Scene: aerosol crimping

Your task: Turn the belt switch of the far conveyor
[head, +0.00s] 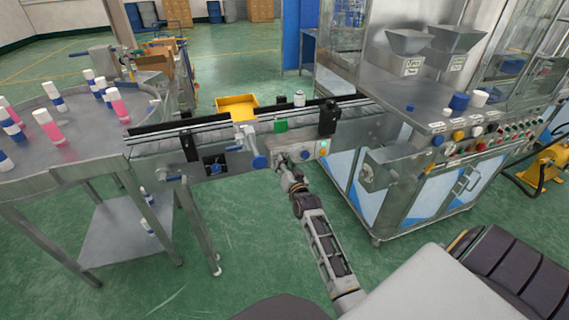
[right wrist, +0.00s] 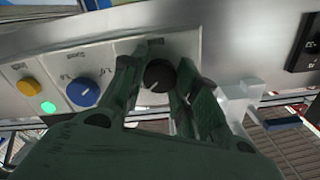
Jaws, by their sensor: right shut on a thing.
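A black round knob (right wrist: 159,76) sits on a pale control panel in the right wrist view. My right gripper (right wrist: 158,85) has its fingers on both sides of this knob and is shut on it. In the head view my right gripper (head: 283,163) reaches the small control box on the front side of the conveyor (head: 345,123), and its fingers hide the knob there. Left of the black knob in the wrist view are a blue knob (right wrist: 83,92), a yellow button (right wrist: 26,87) and a lit green lamp (right wrist: 48,107). My left gripper is not in view.
A round steel table (head: 75,150) with pink, white and blue bottles stands at the left. A yellow bin (head: 237,106) sits behind the conveyor. A machine cabinet (head: 415,190) with buttons stands at the right. Green floor in front is mostly free.

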